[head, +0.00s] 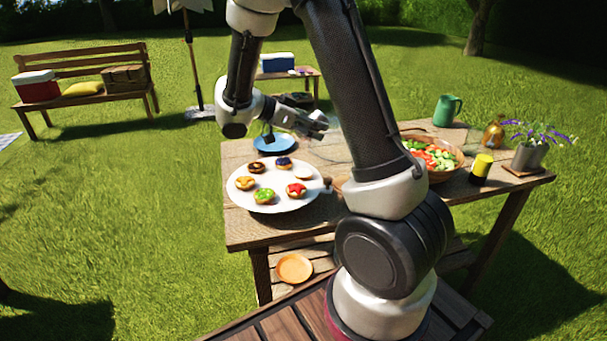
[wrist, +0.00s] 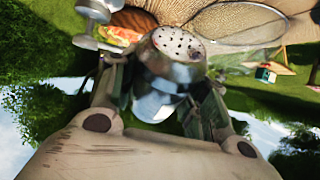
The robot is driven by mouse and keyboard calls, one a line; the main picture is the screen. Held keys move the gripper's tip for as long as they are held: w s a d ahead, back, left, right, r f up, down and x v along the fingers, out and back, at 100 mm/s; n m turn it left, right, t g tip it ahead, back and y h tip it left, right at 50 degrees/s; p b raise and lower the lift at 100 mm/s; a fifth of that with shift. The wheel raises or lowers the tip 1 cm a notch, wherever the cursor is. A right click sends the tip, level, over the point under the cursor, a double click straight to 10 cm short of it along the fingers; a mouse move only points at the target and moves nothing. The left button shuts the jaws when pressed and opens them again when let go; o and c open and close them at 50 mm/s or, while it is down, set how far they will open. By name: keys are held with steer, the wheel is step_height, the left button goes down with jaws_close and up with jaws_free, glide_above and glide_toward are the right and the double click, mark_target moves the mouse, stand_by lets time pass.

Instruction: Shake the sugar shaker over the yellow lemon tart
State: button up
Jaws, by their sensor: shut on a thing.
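My gripper (head: 318,125) is shut on the sugar shaker, above the table behind the tart plate. In the wrist view the shaker (wrist: 160,80) is between the fingers, its shiny body below a pale lid with several holes (wrist: 180,43). In the head view I cannot make the shaker out clearly. The white plate (head: 240,202) holds several small tarts.
A blue plate (head: 273,143) lies behind the tart plate. A salad bowl (head: 458,160), green jug (head: 447,110), yellow-and-black container (head: 481,168) and potted flowers (head: 528,156) stand on the right. A mesh cover (wrist: 240,25) shows in the wrist view. My arm hides the table's middle.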

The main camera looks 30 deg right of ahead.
mark_target(313, 115)
steer(key=y, duration=0.2)
steer(key=r+y, duration=0.1)
steer(key=y, duration=0.1)
steer(key=shift+d+r+t, duration=0.1)
steer(key=shift+d+t, duration=0.05)
steer(key=shift+t, duration=0.25)
steer(key=y, duration=0.3)
steer(key=shift+w+r, duration=0.1)
steer(key=shift+r, duration=0.05)
steer(key=y, duration=0.4)
steer(key=r+t+y, duration=0.1)
steer(key=y, duration=0.2)
steer(key=shift+d, duration=0.1)
steer(key=y, duration=0.3)
steer(key=shift+r, duration=0.15)
steer(key=t+y, duration=0.1)
steer(key=y, duration=0.3)
steer(key=shift+r, duration=0.2)
steer(key=shift+r+y, duration=0.2)
steer(key=shift+y, duration=0.9)
steer(key=y, duration=0.2)
steer(key=shift+a+r+y, duration=0.25)
steer(key=shift+r+y, duration=0.05)
steer(key=shift+r, duration=0.1)
